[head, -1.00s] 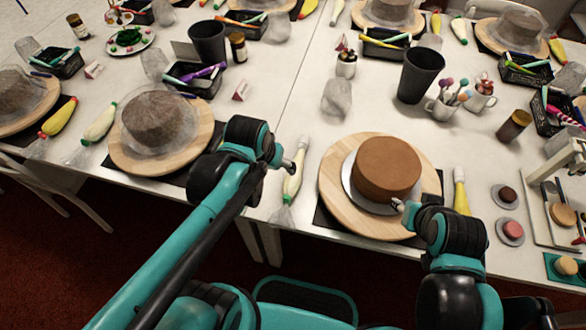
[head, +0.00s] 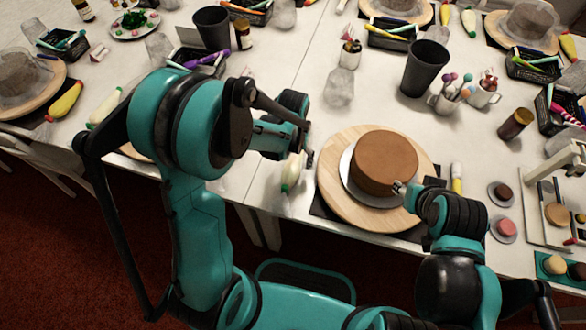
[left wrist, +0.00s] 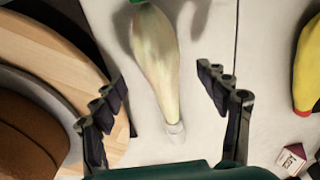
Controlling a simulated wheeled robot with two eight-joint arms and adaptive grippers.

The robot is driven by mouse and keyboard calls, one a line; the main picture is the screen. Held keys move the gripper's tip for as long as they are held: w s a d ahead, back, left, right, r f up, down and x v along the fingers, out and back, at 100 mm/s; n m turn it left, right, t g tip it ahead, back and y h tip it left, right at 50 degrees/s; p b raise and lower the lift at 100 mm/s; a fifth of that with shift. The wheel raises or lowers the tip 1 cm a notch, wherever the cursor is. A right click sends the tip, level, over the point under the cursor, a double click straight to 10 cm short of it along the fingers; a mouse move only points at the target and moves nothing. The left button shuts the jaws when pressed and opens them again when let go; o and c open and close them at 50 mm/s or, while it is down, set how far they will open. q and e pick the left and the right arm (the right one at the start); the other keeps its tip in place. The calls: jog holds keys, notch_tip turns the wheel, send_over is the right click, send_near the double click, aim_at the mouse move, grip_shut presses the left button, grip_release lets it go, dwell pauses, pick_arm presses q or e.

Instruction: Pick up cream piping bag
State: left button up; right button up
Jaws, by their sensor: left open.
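The cream piping bag (head: 291,174) lies on the white table just left of the round wooden board, partly covered by my left arm. In the left wrist view the cream bag (left wrist: 155,55) lies lengthwise, with a green end at the top and a clear end at the bottom. My left gripper (head: 307,150) is above it. In the left wrist view the left gripper (left wrist: 160,92) is open and empty, with one finger on each side of the bag. My right gripper (head: 400,188) is by the right side of the chocolate cake (head: 385,163); its jaws are too small to judge.
The wooden board (head: 338,196) with the cake is close beside the bag. A yellow bag (left wrist: 309,70) and a small labelled box (left wrist: 291,160) lie on the other side in the wrist view.

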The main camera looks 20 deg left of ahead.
aim_at(293, 164)
pick_arm(q)
notch_tip(293, 164, down, 4)
jog(key=shift+b, duration=0.85)
jog(key=shift+r, duration=0.1)
jog(key=c, duration=0.8)
